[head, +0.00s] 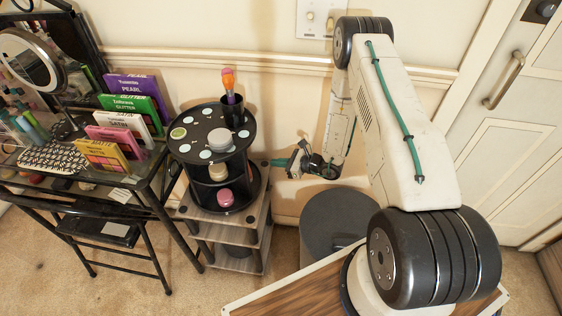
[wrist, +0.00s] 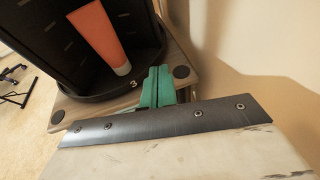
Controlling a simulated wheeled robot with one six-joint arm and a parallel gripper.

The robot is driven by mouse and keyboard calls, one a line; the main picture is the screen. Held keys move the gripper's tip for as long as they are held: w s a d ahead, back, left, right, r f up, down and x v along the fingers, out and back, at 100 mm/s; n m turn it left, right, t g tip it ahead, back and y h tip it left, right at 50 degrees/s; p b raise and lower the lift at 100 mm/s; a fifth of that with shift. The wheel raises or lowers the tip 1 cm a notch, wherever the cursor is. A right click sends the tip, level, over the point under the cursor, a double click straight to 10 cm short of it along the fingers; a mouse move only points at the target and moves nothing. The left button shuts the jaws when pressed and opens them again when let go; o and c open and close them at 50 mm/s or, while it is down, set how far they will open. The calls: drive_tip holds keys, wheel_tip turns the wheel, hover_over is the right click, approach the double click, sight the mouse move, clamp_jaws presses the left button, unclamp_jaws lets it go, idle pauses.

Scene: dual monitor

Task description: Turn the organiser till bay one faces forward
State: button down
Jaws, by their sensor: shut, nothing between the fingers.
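The organiser (head: 213,131) is a round black tiered stand on a small wooden side table. Its top holds a grey jar and a black cup with a brush; a beige jar and a pink jar sit on lower tiers. In the wrist view, a bay of the organiser (wrist: 62,50) holds an orange tube (wrist: 98,35), with the number 3 on the base rim below it. My gripper (head: 281,162) is to the right of the organiser. In the wrist view its green fingers (wrist: 157,80) are shut and empty, close to the base rim; contact cannot be told.
The side table (head: 254,225) has a lower shelf. A wall stands close behind. A dark grey round bin (head: 338,215) is below my arm, and a door (head: 510,110) is at right.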

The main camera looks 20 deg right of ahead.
drive_tip(key=x, duration=0.8)
drive_tip(key=shift+w+a+r, duration=0.1)
drive_tip(key=shift+a+r, duration=0.05)
drive_tip(key=shift+r, duration=0.25)
drive_tip(key=shift+w+a, duration=0.45)
drive_tip(key=shift+w, duration=0.05)
drive_tip(key=shift+w, duration=0.1)
